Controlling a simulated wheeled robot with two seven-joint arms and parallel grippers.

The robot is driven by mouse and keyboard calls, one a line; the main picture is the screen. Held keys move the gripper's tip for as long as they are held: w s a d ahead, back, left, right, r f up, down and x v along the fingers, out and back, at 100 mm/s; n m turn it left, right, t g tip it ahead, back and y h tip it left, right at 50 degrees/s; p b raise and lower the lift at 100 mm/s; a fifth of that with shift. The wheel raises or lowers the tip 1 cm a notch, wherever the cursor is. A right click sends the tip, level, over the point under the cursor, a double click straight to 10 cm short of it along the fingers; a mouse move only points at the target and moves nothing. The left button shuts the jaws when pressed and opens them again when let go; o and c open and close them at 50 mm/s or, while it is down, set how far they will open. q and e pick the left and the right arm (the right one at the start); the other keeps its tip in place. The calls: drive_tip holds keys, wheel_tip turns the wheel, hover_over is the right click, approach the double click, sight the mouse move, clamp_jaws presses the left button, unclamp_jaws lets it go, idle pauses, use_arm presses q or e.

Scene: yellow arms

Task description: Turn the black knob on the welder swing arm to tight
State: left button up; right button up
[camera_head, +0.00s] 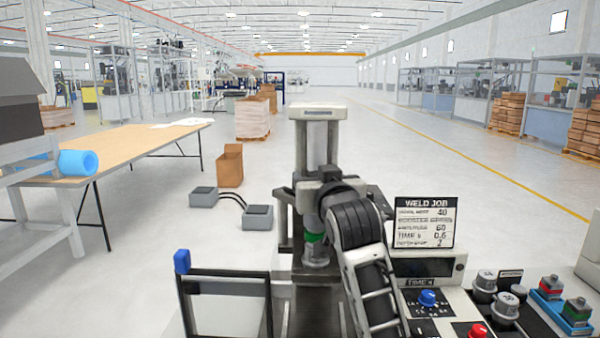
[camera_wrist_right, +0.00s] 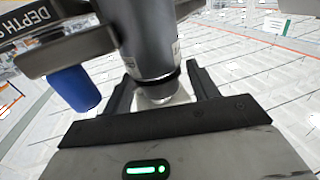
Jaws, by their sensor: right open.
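The welder (camera_head: 318,130) stands upright in the middle of the head view, with a pale head block on top and a green ring lower down. My right arm (camera_head: 358,225) rises from the bottom and reaches the welder's middle; its gripper is largely hidden there. In the right wrist view my right gripper (camera_wrist_right: 160,84) is open, its two dark fingers apart on either side of the end of a dark grey cylinder (camera_wrist_right: 143,38). I cannot tell whether the fingers touch it. I cannot clearly pick out the black knob. My left gripper is not in view.
A control panel (camera_head: 440,304) with knobs and a WELD JOB sign (camera_head: 424,222) stands right of my arm. A black frame (camera_head: 226,275) with a blue grip stands to the left. In the wrist view, a labelled plate (camera_wrist_right: 65,50) and a blue cylinder (camera_wrist_right: 73,88) are close by.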

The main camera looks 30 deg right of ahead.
drive_tip(key=shift+x, duration=1)
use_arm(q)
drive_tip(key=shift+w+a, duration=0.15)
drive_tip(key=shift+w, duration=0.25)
use_arm(e)
drive_tip(key=c, duration=1)
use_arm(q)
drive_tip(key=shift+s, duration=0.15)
